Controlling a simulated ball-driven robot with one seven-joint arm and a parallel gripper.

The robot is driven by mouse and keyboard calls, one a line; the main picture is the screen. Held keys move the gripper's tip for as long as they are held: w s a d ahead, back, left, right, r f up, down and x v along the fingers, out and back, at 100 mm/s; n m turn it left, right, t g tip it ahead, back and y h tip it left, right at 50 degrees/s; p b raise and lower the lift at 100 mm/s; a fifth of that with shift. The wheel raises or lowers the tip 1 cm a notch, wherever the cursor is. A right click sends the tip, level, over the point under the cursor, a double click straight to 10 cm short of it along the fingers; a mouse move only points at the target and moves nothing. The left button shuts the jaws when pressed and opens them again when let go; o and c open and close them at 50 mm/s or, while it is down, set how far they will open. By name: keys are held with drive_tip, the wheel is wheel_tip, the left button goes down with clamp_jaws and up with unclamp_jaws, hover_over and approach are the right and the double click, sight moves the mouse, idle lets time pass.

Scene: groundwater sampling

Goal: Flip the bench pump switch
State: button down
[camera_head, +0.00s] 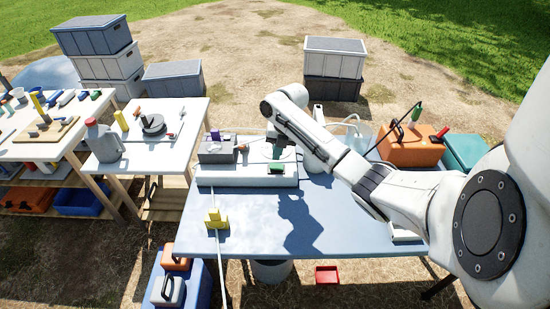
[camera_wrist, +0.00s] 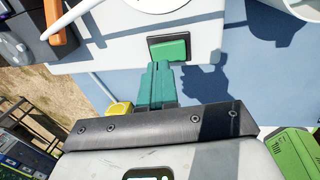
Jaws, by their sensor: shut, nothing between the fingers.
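The bench pump switch (camera_wrist: 169,48) is a green rocker in a dark frame near the front edge of a white base plate. It shows small in the head view (camera_head: 276,168), on the blue-topped bench (camera_head: 260,215). My gripper (camera_wrist: 159,68) has teal fingers, which are shut together with nothing between them. In the wrist view the fingertips point at the switch and lie just below its lower edge. I cannot tell whether they touch it. The switch's upper face is in plain view there. In the head view my fingers are small and hard to make out.
A grey box (camera_head: 217,150) with an orange lever (camera_wrist: 55,20) is left of the switch. A yellow block (camera_head: 216,218) stands at the bench's left. An orange case (camera_head: 410,148) is at the back right. The bench's front middle is clear.

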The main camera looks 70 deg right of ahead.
sight(279, 167)
drive_tip(key=shift+w+a+f, duration=0.1)
drive_tip(key=shift+w+f, duration=0.05)
drive_tip(key=shift+f, duration=0.7)
drive_tip(key=shift+w+a+f, duration=0.1)
drive_tip(key=shift+w+f, duration=0.05)
drive_tip(key=shift+f, duration=0.65)
drive_tip(key=shift+w+f+g, duration=0.2)
drive_tip(key=shift+f+g, duration=0.05)
drive_tip(key=shift+g, duration=0.05)
drive_tip(key=shift+s+f, duration=0.1)
drive_tip(key=shift+s, duration=0.15)
drive_tip(key=shift+s+d+f+p, duration=0.1)
drive_tip(key=shift+s+d+p, duration=0.2)
drive_tip(key=shift+s, duration=0.4)
